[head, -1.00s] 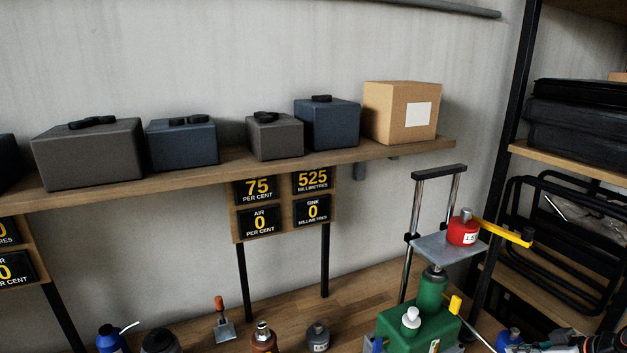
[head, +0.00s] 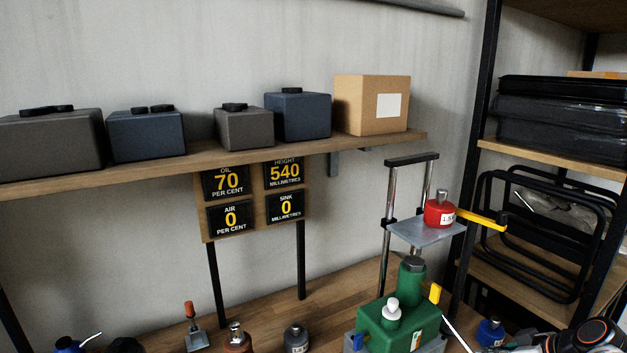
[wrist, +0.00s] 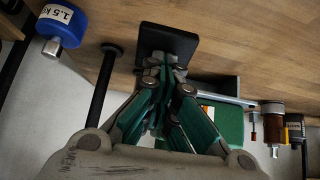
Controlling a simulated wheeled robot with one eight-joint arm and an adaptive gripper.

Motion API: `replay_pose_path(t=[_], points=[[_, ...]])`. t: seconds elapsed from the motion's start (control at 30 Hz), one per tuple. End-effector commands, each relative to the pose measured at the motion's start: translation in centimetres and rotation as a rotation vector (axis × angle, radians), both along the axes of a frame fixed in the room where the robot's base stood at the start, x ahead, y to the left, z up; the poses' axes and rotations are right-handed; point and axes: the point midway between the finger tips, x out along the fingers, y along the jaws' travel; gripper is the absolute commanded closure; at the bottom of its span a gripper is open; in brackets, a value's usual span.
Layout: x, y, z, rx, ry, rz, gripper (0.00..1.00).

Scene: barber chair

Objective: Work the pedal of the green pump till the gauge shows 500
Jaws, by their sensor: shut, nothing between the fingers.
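The green pump (head: 398,328) stands on the bench at the lower right of the head view, and part of its green body (wrist: 222,122) shows in the wrist view. The gauge board (head: 206,228) reads height 540 millimetres, oil 70 per cent, air 0 and sink 0. In the wrist view, a black square pad (wrist: 168,40), apparently the pedal, lies just beyond my gripper (wrist: 167,68). My gripper is shut and empty, its fingertips overlapping the pad's near edge. I cannot tell whether they touch. My fingertips are outside the head view.
A red weight (head: 440,214) sits on the raised lift plate (head: 412,236) above the pump, with a yellow arm (head: 482,219) beside it. A blue weight (wrist: 62,27) shows in the wrist view. Several bottles stand left of the pump. Boxes line the shelf (head: 300,152) above.

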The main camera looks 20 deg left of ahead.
Motion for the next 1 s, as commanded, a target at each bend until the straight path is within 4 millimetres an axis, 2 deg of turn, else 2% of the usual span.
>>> replay_pose_path(t=[0.07, 0.47, 1.0], points=[[0.0, 0.0, -0.7, -0.002, 0.002, 0.000, 1.00], [-0.1, 0.0, -0.8, -0.003, 0.004, 0.001, 1.00], [0.5, 0.5, -2.5, -0.005, 0.003, 0.002, 1.00]])
